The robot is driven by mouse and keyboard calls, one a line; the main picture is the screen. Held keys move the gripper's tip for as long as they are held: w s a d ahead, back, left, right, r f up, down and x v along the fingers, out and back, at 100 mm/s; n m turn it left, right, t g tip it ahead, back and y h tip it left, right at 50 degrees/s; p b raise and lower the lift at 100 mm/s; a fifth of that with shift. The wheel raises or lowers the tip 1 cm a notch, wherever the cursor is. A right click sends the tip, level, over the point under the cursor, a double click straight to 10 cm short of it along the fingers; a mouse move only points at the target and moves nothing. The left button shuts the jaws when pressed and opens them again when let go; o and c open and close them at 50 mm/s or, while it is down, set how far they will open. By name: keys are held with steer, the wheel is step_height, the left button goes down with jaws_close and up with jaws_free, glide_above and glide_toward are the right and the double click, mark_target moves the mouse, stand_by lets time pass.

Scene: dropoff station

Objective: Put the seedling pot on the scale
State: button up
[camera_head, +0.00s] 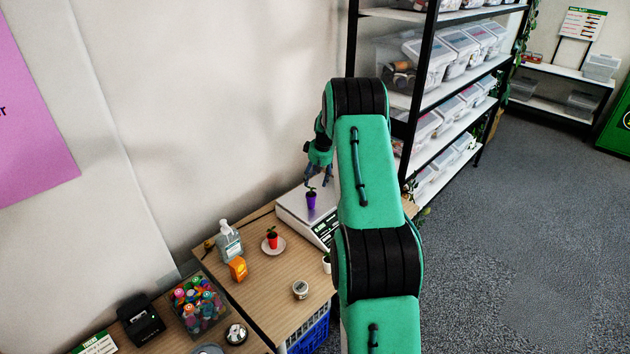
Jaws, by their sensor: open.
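A purple seedling pot (311,200) with a small green sprout stands upright on the pale top of the scale (290,207). My gripper (319,182) is open just above the purple pot, its fingers pointing down near the sprout. Whether a finger touches the sprout cannot be told. A red seedling pot (272,239) stands on a white saucer (264,249) on the wooden table, left of the scale. My arm hides the right part of the scale.
A pump bottle (229,243), an orange container (237,269) and a small round tin (300,290) stand on the table (270,295). A white pot (327,265) is partly behind my arm. Shelves (428,97) rise behind.

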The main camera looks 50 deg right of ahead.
stand_by(0.5)
steer(key=a+r, duration=1.7)
steer(key=s+a+r+n+t, duration=0.1)
steer(key=s+a+r, duration=0.4)
steer(key=a, duration=0.4)
steer(key=s+a+r, duration=0.3)
steer(key=a+r, duration=0.5)
steer(key=a, duration=0.1)
steer(key=s+a+r, duration=0.3)
steer(key=s+a, duration=0.5)
steer(key=s+a+r, duration=0.3)
steer(key=s+a, duration=0.5)
steer(key=s+a+f, duration=0.2)
steer(key=s+a, duration=0.2)
steer(key=s, duration=0.5)
steer(key=s+a+f+n+t, duration=0.1)
steer(key=s+a, duration=0.3)
steer(key=s, duration=0.4)
steer(key=shift+s+f+t+y, duration=0.3)
steer(key=shift+s+f, duration=0.1)
steer(key=shift+f, duration=0.05)
